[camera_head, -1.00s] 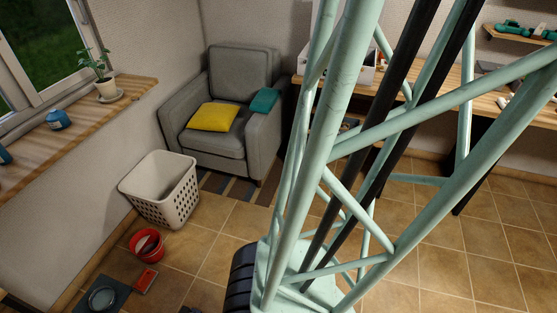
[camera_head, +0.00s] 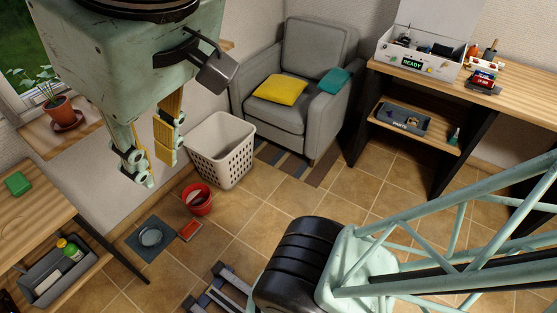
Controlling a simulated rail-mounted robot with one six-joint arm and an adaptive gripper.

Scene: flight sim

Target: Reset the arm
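My gripper (camera_head: 159,172) hangs at the upper left of the head view, pointing down, below a pale green wrist housing. Its two fingers have yellow inner pads and stand apart with a gap between them. Nothing shows held in the gap. My pale green lattice arm link and a black rounded joint fill the lower right. The task names no other object.
A white laundry basket (camera_head: 222,151), red bucket (camera_head: 197,201) and dark mat (camera_head: 139,234) are on the floor. A grey armchair (camera_head: 299,122) stands behind. A wooden desk (camera_head: 519,98) is at right, a wooden table (camera_head: 31,213) at left. The tiled floor between is largely open.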

